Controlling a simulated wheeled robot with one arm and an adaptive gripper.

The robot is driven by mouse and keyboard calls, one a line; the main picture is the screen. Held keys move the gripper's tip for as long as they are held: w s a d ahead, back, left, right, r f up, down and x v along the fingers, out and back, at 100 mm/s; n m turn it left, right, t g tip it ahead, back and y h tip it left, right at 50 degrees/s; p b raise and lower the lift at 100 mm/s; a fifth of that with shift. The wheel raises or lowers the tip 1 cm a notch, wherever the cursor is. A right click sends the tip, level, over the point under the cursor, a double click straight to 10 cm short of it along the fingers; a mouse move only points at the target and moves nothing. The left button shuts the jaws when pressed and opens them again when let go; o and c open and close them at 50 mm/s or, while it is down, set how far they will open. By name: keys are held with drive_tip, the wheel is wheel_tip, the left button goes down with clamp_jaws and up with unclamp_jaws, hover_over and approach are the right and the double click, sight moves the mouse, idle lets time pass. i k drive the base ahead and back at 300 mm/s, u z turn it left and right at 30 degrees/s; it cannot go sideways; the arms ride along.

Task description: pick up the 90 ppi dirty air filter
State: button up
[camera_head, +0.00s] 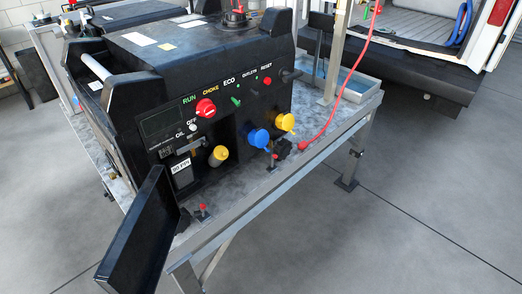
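A black generator (215,65) stands on a metal table. Low on its front left is a recess, with a dark block (184,187) inside that bears a small white label (182,170). The label's print is too small to read surely, so I cannot tell if this block is the 90 ppi dirty air filter. No other thing in view is clearly the filter. A black panel (137,240) stands swung out at the recess's left, tilted over the table's front edge. My gripper is not in view.
A yellow-capped knob (219,155), a blue socket (258,138) and a yellow socket (285,122) stick out of the generator front. A red cable (340,98) runs down to the table (240,185). A truck bed (420,42) is behind right. The floor at right is clear.

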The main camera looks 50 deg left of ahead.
sight(181, 172)
drive_tip(key=z, duration=0.65)
drive_tip(key=k, duration=1.6)
drive_tip(key=u, duration=1.8)
